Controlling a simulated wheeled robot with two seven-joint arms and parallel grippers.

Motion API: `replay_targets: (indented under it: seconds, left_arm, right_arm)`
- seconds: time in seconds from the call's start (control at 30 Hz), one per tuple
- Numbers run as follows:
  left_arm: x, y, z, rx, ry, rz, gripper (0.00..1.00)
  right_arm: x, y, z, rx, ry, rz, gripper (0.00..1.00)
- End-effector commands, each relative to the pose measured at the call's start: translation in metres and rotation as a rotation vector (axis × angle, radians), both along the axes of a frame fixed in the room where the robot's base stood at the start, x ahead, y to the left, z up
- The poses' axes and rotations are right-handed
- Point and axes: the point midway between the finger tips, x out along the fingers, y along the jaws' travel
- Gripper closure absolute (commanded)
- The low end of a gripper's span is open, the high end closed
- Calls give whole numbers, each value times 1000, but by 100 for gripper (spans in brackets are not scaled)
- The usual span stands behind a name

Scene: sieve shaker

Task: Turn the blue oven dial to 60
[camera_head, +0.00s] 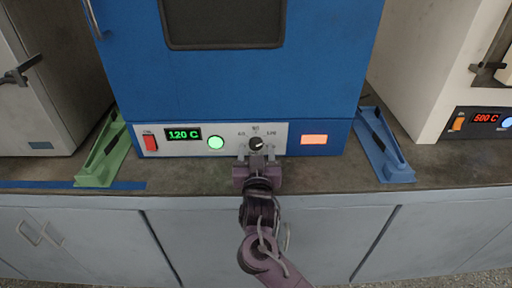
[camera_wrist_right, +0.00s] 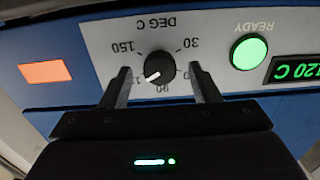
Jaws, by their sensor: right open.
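The blue oven (camera_head: 265,85) stands at the middle of the bench, with a pale control panel (camera_head: 180,146) along its bottom. Its round black dial (camera_head: 257,143) also shows in the right wrist view (camera_wrist_right: 160,67), upside down. The dial's white mark points toward the 120 label, and the green display (camera_head: 183,134) reads 120 C. My right gripper (camera_head: 256,151) is open in front of the panel. In the wrist view its fingers (camera_wrist_right: 161,80) stand on either side of the dial, with gaps between. They partly hide the scale labels. My left gripper is not in view.
A green holder (camera_head: 103,160) and a blue holder (camera_head: 384,150) flank the oven.

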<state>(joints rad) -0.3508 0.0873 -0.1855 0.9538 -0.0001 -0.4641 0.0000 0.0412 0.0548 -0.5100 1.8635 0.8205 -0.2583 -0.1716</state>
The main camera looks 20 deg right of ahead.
Motion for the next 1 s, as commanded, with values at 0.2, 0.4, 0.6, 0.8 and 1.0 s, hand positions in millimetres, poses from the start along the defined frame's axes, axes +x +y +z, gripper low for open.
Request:
replay_targets:
  seconds: [0.2, 0.4, 0.6, 0.8, 1.0]
  left_arm:
    - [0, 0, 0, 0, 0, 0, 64]
    - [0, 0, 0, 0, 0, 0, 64]
    - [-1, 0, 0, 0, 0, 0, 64]
    - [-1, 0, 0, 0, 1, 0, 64]
    - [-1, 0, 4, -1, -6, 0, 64]
  right_arm:
    - [14, -4, 0, 0, 0, 0, 44]
    - [14, -4, 0, 0, 1, 0, 44]
    - [14, -4, 0, 0, 1, 0, 66]
    - [14, -4, 0, 0, 1, 0, 89]
    - [14, -4, 1, -16, 6, 0, 89]
